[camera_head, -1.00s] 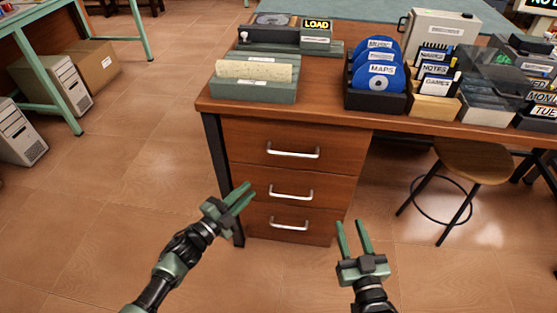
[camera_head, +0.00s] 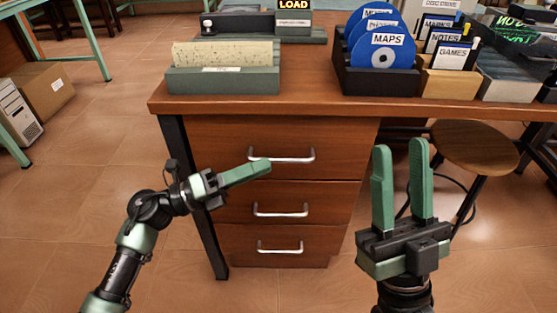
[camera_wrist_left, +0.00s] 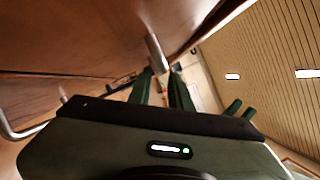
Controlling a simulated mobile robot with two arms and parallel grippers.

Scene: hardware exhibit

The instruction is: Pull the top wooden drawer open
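The top wooden drawer (camera_head: 230,140) sits flush in the desk, with a silver bar handle (camera_head: 281,157) on its front. My left gripper (camera_head: 258,168) is at the left part of this handle, its fingers pointing right; one finger hides the other in the head view. In the left wrist view, the two green fingers (camera_wrist_left: 160,75) stand apart, and a silver bar (camera_wrist_left: 155,52) lies at their tips. I cannot tell whether it is touched. My right gripper (camera_head: 400,150) is open and empty, in front of the desk's right side, fingers pointing up.
Two lower drawers with handles (camera_head: 280,211) (camera_head: 280,248) are closed. The desk top (camera_head: 305,100) holds a green card holder (camera_head: 222,80) and a black disc rack (camera_head: 375,82). A round stool (camera_head: 475,147) stands right of the drawers.

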